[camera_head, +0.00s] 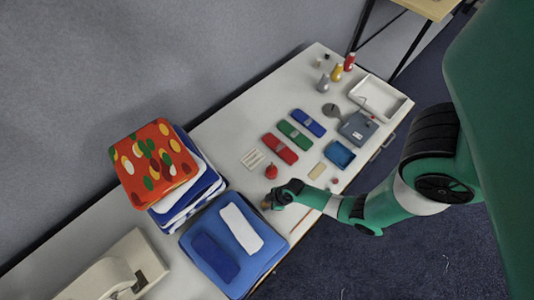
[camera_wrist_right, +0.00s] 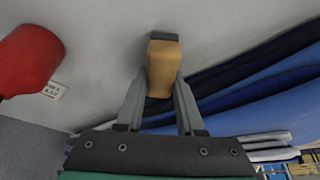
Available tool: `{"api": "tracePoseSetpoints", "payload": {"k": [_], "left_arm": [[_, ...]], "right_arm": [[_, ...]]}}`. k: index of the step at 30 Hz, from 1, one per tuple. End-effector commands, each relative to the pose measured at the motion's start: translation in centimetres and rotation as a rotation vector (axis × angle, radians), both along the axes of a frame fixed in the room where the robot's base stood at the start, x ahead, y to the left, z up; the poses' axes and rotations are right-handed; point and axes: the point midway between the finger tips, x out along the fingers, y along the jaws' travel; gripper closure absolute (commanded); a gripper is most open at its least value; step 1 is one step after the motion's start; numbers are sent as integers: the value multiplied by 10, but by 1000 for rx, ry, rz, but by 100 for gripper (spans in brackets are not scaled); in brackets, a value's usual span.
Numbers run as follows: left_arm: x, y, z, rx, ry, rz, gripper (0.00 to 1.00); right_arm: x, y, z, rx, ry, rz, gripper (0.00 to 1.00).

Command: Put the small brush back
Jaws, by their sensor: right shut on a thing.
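The small brush (camera_wrist_right: 163,68) has a tan body and a dark far end. In the right wrist view it sits between the two fingers of my right gripper (camera_wrist_right: 158,98), which is shut on it. In the head view the right gripper (camera_head: 268,204) is low at the table, between the red round object and the blue folded cloth; the brush is barely visible there. I cannot tell whether the brush touches the table. My left gripper is not in view.
The red object (camera_head: 271,172) stands close by, also at the left of the right wrist view (camera_wrist_right: 30,60). A blue folded cloth (camera_head: 257,260) lies beside the gripper, and a stack with a patterned red top (camera_head: 155,165) stands behind. Coloured cases, a blue tray (camera_head: 340,154) and a white tray (camera_head: 402,104) lie farther along.

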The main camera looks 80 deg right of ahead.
Motion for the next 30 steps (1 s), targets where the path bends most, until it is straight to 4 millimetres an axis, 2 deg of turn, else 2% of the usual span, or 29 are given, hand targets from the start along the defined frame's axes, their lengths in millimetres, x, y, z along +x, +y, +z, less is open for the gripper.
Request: {"api": "tracePoseSetpoints", "payload": {"k": [7,8,12,20,23,26,30], "left_arm": [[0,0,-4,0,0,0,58],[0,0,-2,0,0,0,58],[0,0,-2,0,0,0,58],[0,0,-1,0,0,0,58],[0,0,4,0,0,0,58],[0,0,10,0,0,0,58],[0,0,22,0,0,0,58]], "right_arm": [[0,0,-4,0,0,0,100],[0,0,-2,0,0,0,58],[0,0,-2,0,0,0,33],[0,0,-1,0,0,0,33],[-1,0,5,0,0,-1,33],[-6,-1,18,0,0,-3,33],[-19,-2,50,0,-2,-4,33]]}}
